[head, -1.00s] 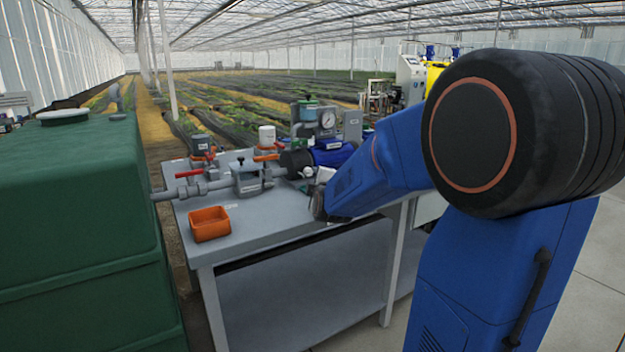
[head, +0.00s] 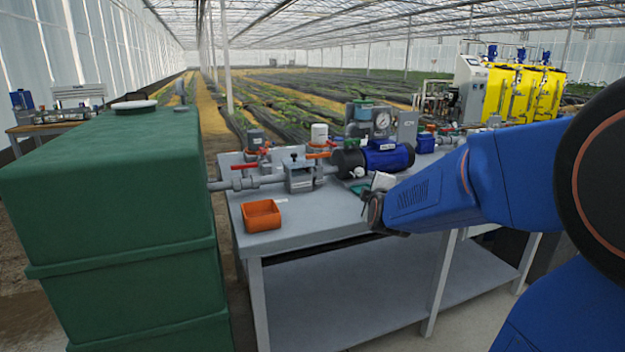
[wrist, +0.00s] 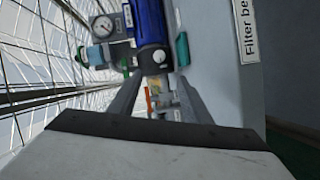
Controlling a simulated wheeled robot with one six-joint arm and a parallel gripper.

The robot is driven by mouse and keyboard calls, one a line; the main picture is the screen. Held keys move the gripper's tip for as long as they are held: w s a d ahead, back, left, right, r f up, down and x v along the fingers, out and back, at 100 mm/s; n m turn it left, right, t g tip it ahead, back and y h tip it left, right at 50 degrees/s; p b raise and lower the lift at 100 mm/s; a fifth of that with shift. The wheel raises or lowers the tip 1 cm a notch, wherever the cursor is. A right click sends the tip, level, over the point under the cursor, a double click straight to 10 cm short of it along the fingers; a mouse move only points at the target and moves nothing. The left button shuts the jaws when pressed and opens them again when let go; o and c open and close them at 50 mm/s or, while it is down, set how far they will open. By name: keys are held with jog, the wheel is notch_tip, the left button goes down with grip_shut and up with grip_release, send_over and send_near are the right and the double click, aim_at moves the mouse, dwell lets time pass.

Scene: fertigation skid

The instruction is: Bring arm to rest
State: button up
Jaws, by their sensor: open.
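My arm reaches in from the right in the head view and bends down to the left. My gripper (head: 372,205) is over the front edge of the grey bench (head: 300,232), near the blue pump (head: 385,156). In the wrist view my gripper (wrist: 158,92) shows two separated fingers with nothing held between them. The blue pump (wrist: 149,22) and the pressure gauge (wrist: 103,27) lie beyond the fingers, turned sideways in that view. Whether the gripper touches anything cannot be told.
A large green tank (head: 110,200) stands left of the bench. An orange tray (head: 262,215) sits at the bench's front left. Pipes with red-handled valves (head: 245,167) run behind it. Yellow tanks (head: 525,92) stand at the back right.

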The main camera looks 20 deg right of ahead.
jog(key=s+a+f+m+g+y, duration=0.2)
jog(key=s+a+f, duration=0.1)
jog(key=s+a, duration=0.35)
jog(key=s+a+f+m+g+y, duration=0.2)
jog(key=s+a+m+g+y, duration=0.1)
jog(key=s+a, duration=0.4)
jog(key=s+a+f+m+g, duration=0.1)
jog(key=s+f+m+g, duration=0.1)
jog(key=s, duration=0.9)
jog(key=s+a+f+m+g, duration=0.1)
jog(key=s+f+m+g, duration=0.2)
jog(key=s, duration=0.8)
jog(key=shift+s+f+m+g, duration=0.25)
jog(key=shift+f+m+g, duration=0.05)
jog(key=shift+f+m, duration=0.35)
jog(key=shift+a, duration=0.1)
